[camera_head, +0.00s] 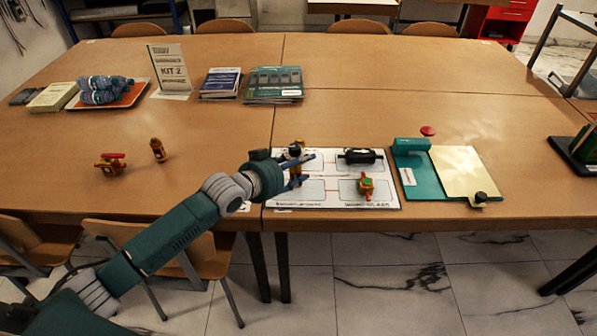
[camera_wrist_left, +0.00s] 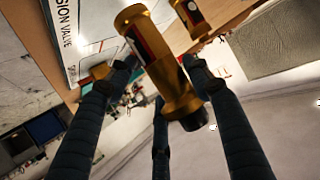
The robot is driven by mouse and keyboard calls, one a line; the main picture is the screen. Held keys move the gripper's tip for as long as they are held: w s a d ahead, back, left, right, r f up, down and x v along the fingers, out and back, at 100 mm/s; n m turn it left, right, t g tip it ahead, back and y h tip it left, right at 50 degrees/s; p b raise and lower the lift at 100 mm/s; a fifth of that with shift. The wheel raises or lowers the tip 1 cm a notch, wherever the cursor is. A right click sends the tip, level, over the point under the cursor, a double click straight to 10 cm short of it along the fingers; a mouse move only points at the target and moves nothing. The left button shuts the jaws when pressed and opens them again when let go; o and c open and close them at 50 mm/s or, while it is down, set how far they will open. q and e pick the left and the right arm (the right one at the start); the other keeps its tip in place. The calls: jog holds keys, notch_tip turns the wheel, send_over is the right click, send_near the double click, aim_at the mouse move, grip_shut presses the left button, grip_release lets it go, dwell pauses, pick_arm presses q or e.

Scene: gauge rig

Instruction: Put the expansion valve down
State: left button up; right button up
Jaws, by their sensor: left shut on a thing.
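The brass cylindrical expansion valve (camera_wrist_left: 150,48) has a dark red-and-white label. In the left wrist view it is tilted between the fingers of my left gripper (camera_wrist_left: 160,88), which is shut on it. In the head view my left gripper (camera_head: 303,170) is over the left part of the white mat (camera_head: 384,201) with outlined boxes, and its fingers partly hide the valve. Whether the valve touches the mat is unclear. Printed letters ending in "SION VALVE" show on the mat's edge in the wrist view (camera_wrist_left: 62,25). My right gripper is not in view.
A red-handled valve (camera_head: 111,165) and a small brass cylinder (camera_head: 158,150) stand left on the table.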

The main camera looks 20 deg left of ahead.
pick_arm(q)
notch_tip(320, 180, down, 2)
jog(key=shift+f, duration=0.25)
jog(key=o, duration=1.4)
jog(key=shift+f, duration=0.1)
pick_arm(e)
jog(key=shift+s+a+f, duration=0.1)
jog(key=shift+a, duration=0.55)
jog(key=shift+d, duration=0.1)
pick_arm(q)
jog(key=shift+s+a+r, duration=0.1)
jog(key=shift+s+r, duration=0.1)
jog(key=shift+s, duration=0.1)
jog(key=v, duration=1.1)
jog(key=shift+s+r, duration=0.1)
jog(key=shift+s, duration=0.05)
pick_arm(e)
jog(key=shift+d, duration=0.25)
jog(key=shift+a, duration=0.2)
